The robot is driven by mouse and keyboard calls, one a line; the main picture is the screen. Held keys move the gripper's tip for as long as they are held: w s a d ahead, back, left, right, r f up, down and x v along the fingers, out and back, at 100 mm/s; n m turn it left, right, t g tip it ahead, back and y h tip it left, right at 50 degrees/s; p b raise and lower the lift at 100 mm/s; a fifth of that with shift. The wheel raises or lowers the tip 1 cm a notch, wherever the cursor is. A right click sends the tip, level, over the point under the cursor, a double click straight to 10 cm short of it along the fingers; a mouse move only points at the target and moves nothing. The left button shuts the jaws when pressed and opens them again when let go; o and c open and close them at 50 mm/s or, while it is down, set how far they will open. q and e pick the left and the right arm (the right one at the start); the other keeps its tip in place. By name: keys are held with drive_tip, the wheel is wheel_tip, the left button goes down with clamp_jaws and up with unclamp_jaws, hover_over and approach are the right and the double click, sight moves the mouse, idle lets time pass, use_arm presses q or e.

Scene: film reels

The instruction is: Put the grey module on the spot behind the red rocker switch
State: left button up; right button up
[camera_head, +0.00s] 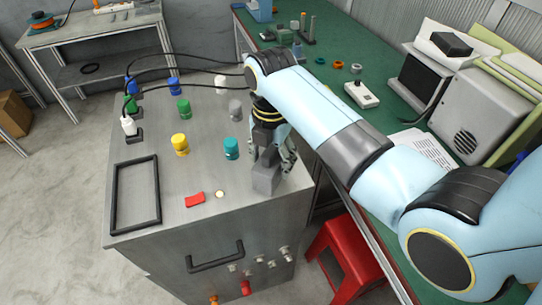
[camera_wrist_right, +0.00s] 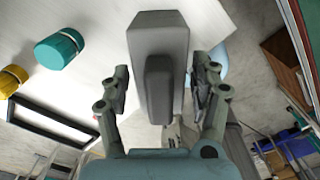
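The grey module (camera_head: 266,179) stands at the right front of the metal cabinet top (camera_head: 215,172). It is a grey block with a narrower, darker upright grip (camera_wrist_right: 158,90) in the right wrist view. My right gripper (camera_head: 270,143) is over it, with its fingers apart on either side of the grip. Gaps show between fingers and grip in the right wrist view (camera_wrist_right: 158,88). The red rocker switch (camera_head: 194,199) lies near the front edge, left of the module. My left gripper is not in view.
A small pale disc (camera_head: 220,194) lies between switch and module. Teal (camera_head: 231,149) and yellow (camera_head: 180,144) knobs stand behind the switch. A black frame (camera_head: 117,197) lies at left. The green bench (camera_head: 345,110) is at right, a red stool (camera_head: 345,258) below it.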

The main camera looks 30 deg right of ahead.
drive_tip(key=shift+o, duration=0.2)
drive_tip(key=shift+r, duration=0.15)
drive_tip(key=shift+r, duration=0.35)
wheel_tip(320, 180, up, 9)
drive_tip(key=shift+f+b, duration=0.15)
drive_tip(key=shift+b, duration=0.55)
drive_tip(key=shift+r+p, duration=0.55)
drive_tip(key=shift+r, duration=0.75)
